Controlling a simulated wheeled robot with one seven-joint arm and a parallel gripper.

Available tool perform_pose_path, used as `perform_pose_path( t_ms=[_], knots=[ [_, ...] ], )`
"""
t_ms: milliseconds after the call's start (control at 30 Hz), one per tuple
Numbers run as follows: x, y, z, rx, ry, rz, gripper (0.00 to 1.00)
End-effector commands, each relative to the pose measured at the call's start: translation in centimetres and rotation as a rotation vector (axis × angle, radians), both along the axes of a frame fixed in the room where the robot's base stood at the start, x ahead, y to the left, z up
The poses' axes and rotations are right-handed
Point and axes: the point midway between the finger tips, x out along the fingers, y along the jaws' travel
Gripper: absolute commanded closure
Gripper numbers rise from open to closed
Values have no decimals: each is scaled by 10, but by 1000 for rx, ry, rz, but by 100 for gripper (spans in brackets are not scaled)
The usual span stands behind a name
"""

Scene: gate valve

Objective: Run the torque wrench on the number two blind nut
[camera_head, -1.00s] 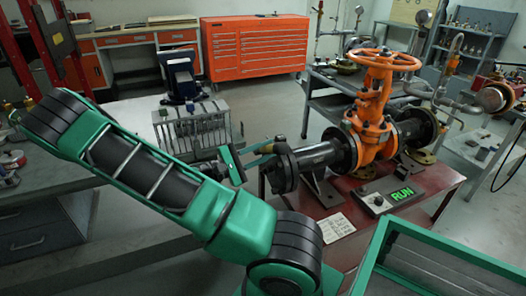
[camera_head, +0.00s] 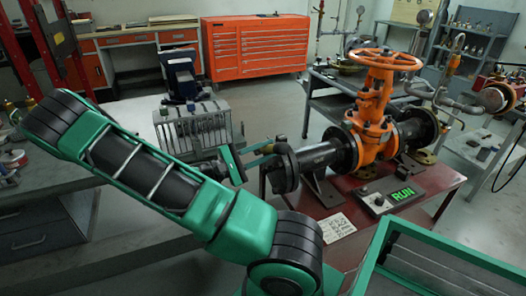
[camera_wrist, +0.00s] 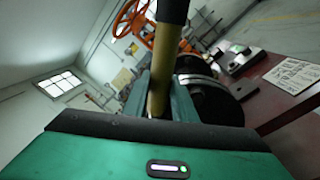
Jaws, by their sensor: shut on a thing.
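My gripper (camera_head: 236,163) is shut on the torque wrench (camera_head: 262,149), seen as a yellow shaft with a dark end near the flange. In the wrist view the wrench's yellow shaft (camera_wrist: 164,75) rises between my fingers (camera_wrist: 158,110), and its black part leaves the top edge. The dark end flange (camera_head: 285,168) closes the pipe left of the orange gate valve (camera_head: 373,118). The flange also shows close behind the fingers in the wrist view (camera_wrist: 214,100). The nuts are too small or hidden to tell apart, and I cannot tell whether the wrench sits on one.
The valve stands on a dark red table (camera_head: 420,182) with a control box lit "RUN" (camera_head: 403,193) and a paper sheet (camera_head: 338,226). A grey slatted box (camera_head: 195,128) stands behind my arm. A green-framed case (camera_head: 440,255) is at the lower right.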

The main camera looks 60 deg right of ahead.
Motion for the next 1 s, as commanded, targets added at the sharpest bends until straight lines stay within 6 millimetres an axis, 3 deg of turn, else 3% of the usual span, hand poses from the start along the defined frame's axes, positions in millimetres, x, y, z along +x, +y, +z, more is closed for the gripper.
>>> perform_pose_path(
  t_ms=[667,1000],
  knots=[
    [0,1,1,-3,-1,0,100],
    [8,12,1,-3,-1,1,100]
  ],
)
